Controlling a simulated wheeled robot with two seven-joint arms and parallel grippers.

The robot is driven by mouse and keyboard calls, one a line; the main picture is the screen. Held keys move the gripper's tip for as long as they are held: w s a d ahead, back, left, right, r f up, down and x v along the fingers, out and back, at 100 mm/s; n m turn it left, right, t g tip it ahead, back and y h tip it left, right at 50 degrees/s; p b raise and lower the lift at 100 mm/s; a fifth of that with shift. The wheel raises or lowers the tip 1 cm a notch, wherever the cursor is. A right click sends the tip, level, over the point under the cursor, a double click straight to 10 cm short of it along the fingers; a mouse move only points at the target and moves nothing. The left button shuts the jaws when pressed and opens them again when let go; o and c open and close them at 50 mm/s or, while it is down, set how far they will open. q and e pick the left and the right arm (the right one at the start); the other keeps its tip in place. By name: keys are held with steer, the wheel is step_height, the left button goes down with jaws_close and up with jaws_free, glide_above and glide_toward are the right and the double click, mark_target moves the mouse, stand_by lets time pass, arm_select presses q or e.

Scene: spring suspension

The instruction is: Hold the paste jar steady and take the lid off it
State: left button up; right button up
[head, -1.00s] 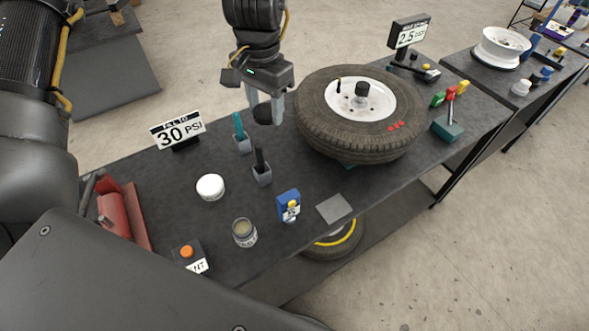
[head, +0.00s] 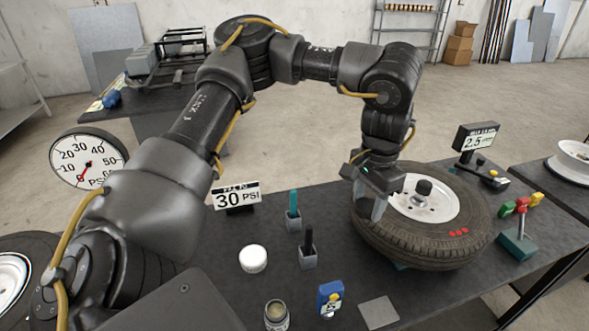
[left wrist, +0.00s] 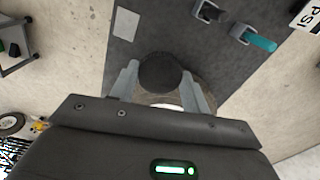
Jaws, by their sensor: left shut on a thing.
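The paste jar (head: 276,316) stands upright on the dark table near the bottom of the head view, its top open on a beige-grey content. A round white lid (head: 253,259) lies on the table behind and left of it, apart from the jar. My left gripper (head: 379,208) is well to the right of both, in front of the tyre's left edge in the head view. In the left wrist view its fingers (left wrist: 160,88) are shut on a dark round cap (left wrist: 162,72). My right gripper is not in view.
A mounted tyre (head: 430,245) fills the right of the table. Two small holders with a teal tool (head: 293,205) and a black tool (head: 308,243) stand mid-table. A blue box (head: 330,298) and a grey pad (head: 379,312) are right of the jar. A 30 PSI sign (head: 236,196) stands behind.

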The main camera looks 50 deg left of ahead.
arm_select(q)
steer(key=w+a+f+b, duration=0.4)
steer(key=a+f, duration=0.3)
steer(key=f, duration=0.2)
steer(key=b, duration=0.3)
glide_toward(316, 239)
step_height(316, 239, down, 3)
steer(key=shift+r+m+b, duration=0.2)
steer(key=shift+m+b, duration=0.1)
steer(key=shift+b, duration=0.35)
steer(key=shift+f+b, duration=0.45)
steer(key=shift+f, duration=1.65)
steer(key=shift+d, duration=0.1)
